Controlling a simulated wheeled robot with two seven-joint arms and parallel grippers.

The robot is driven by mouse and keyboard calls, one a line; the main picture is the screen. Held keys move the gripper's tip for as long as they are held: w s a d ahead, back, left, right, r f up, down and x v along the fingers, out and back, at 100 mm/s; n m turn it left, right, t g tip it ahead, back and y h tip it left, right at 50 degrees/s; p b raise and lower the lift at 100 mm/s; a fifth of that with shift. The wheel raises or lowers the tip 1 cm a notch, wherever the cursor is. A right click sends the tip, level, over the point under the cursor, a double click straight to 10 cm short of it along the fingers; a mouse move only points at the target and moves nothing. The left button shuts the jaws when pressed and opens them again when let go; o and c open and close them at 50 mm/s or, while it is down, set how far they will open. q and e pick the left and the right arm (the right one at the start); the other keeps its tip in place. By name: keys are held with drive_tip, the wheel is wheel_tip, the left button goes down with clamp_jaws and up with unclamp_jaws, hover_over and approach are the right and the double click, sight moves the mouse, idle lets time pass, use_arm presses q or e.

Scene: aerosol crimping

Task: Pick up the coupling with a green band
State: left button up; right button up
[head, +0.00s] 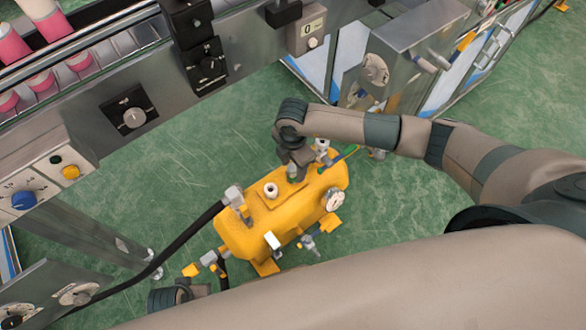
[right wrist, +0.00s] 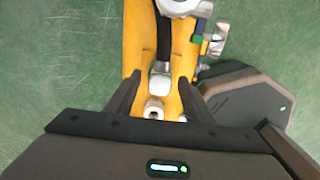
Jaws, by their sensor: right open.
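A yellow tank (head: 262,222) on the green floor carries several metal couplings and fittings. A pale metal coupling (right wrist: 160,76) with a black hose end and a hint of green lies between the fingertips of my right gripper (right wrist: 160,86). The fingers are apart and do not visibly grip it. In the head view my right gripper (head: 294,165) points down at the tank's far end and partly hides a greenish fitting there. In the wrist view, a metal fitting (right wrist: 215,44) beside the tank shows green and blue parts. My left gripper (head: 182,290) is partly hidden at the bottom.
A black hose (head: 190,226) runs from the tank's left end toward the lower left. A white port (head: 271,190) and a round gauge (head: 334,199) stand on the tank. Machine panels with knobs (head: 134,117) line the back and left.

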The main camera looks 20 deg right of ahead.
sight(293, 167)
use_arm(q)
drive_tip(key=shift+w+r, duration=0.1)
idle(0.3)
use_arm(e)
clamp_jaws()
drive_tip(key=shift+r, duration=0.5)
wheel_tip(293, 167, up, 8)
drive_tip(key=shift+r, duration=0.15)
use_arm(q)
drive_tip(key=shift+w+f, duration=0.3)
drive_tip(key=shift+f, duration=0.1)
use_arm(e)
drive_tip(key=shift+r, duration=0.4)
use_arm(q)
drive_tip(key=shift+s, duration=0.15)
